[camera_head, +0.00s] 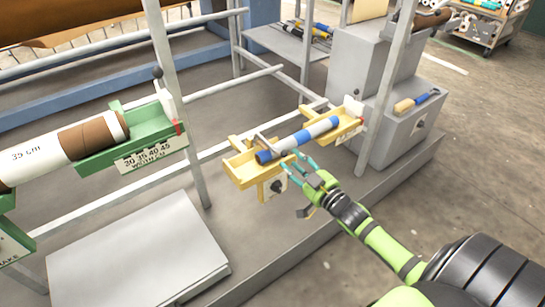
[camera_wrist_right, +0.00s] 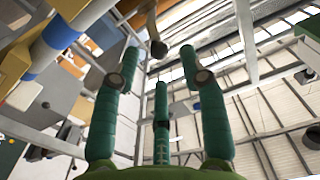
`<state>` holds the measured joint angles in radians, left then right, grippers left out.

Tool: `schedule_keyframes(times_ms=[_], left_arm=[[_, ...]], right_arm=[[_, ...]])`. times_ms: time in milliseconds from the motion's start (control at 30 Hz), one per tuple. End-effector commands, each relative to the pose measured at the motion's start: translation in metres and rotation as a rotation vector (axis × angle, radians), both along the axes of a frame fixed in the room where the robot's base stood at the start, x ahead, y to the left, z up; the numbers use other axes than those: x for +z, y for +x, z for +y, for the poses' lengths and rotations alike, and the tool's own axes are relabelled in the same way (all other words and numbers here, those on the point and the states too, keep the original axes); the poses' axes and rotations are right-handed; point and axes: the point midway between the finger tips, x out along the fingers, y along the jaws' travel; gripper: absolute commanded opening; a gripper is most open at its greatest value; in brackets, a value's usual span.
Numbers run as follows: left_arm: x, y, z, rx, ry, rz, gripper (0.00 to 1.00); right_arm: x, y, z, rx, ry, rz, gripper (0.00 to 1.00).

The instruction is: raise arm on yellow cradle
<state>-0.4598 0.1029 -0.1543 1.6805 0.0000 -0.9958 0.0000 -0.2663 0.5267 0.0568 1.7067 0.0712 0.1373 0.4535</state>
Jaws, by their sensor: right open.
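The yellow cradle (camera_head: 245,172) stands near the middle of the head view. A blue and grey roll (camera_head: 300,138) lies along it, tilted up to the right. A short grey bar (camera_head: 264,143) shows at the roll's left end; whether it is the cradle's arm is unclear. My right gripper (camera_head: 296,172) is open just in front of the cradle, below the roll. In the right wrist view, the open teal fingers (camera_wrist_right: 158,85) hold nothing. My left gripper is not in view.
A green cradle (camera_head: 150,130) with a white and brown roll (camera_head: 60,150) stands left. A grey post (camera_head: 385,100) rises right of the yellow cradle. A grey cabinet (camera_head: 385,130) stands behind it. A light grey plate (camera_head: 135,255) lies at lower left.

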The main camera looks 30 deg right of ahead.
Motion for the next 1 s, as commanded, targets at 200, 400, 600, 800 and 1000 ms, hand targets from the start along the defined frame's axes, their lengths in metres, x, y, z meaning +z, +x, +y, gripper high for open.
schedule_keyframes(times_ms=[200, 400, 600, 800, 1000], left_arm=[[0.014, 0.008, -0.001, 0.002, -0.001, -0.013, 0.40], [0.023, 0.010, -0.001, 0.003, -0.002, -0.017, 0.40], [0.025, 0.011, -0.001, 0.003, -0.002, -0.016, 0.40], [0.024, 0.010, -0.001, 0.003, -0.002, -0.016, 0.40], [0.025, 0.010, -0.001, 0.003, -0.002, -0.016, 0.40]], right_arm=[[-0.001, 0.034, 0.002, -0.001, -0.002, -0.001, 0.43], [-0.001, 0.049, 0.003, -0.001, -0.001, 0.002, 0.43], [-0.001, 0.050, 0.004, -0.002, -0.001, 0.003, 0.43], [-0.001, 0.050, 0.004, -0.001, -0.001, 0.003, 0.00], [0.000, 0.050, 0.005, 0.001, 0.000, 0.002, 0.00]])
